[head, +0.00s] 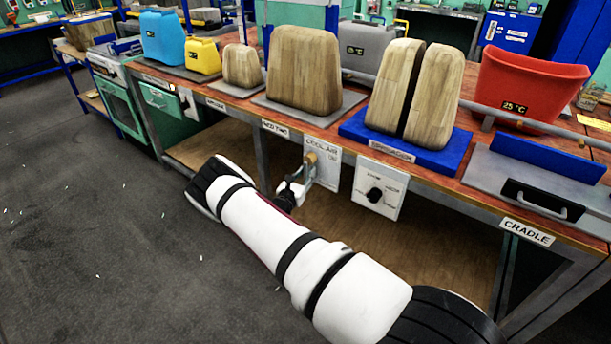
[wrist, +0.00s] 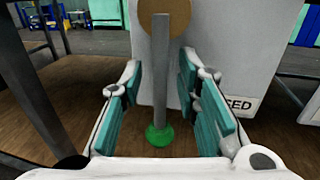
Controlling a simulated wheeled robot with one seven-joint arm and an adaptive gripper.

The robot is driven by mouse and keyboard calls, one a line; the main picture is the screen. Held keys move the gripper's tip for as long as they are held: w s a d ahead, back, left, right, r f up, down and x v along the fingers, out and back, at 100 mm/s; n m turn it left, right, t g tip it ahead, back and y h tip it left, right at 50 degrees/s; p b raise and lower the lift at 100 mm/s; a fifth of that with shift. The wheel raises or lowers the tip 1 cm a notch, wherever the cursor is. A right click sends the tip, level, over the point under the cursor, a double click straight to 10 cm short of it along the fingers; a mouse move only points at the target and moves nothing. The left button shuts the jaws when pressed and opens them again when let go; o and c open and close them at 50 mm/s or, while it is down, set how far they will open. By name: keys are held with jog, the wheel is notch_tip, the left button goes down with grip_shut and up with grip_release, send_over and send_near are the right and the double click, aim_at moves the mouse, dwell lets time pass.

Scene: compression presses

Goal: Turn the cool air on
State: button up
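The cool air panel (head: 328,165) is a white plate under the bench's front edge, with a round wooden hub (head: 311,158) on it. In the wrist view the hub (wrist: 165,14) carries a grey lever (wrist: 161,75) that hangs down and ends in a green knob (wrist: 158,135). My gripper (head: 292,192) is in front of the panel's lower part. In the wrist view its teal-padded fingers (wrist: 160,90) are spread, with the lever and knob between them and visible gaps on both sides. A partly hidden label (wrist: 240,105) ends in "SED".
A dial panel (head: 378,190) hangs just right of the cool air panel. The bench (head: 230,97) above bears wooden blocks (head: 304,68), a blue base (head: 405,142) and a red bin (head: 530,85). A bench leg (wrist: 35,85) stands left of my gripper.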

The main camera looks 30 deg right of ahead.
grip_shut()
jog(key=shift+s, duration=0.1)
jog(key=n, duration=0.1)
jog(key=s+n, duration=0.1)
jog(key=n, duration=0.1)
jog(key=shift+s+d+r, duration=0.1)
jog(key=shift+s+d, duration=0.05)
jog(key=shift+d, duration=0.05)
jog(key=n, duration=0.1)
jog(key=s+n, duration=0.1)
jog(key=n, duration=0.1)
jog(key=r+n+g, duration=0.1)
jog(key=shift+s+d+y, duration=0.3)
jog(key=shift+s+y, duration=0.05)
jog(key=shift+y, duration=0.05)
jog(key=n, duration=0.2)
jog(key=s+r+n+g, duration=0.1)
jog(key=n, duration=0.1)
jog(key=shift+s+d+r, duration=0.1)
jog(key=shift+d+r, duration=0.1)
jog(key=n+b, duration=0.1)
jog(key=r+n+g, duration=0.1)
jog(key=shift+s+d+r+n+b, duration=0.1)
jog(key=shift+s+r+n+b, duration=0.15)
jog(key=shift+n+b, duration=0.15)
jog(key=shift+r+n+g+b, duration=0.4)
jog(key=shift+r+n, duration=0.1)
jog(key=shift+n, duration=0.5)
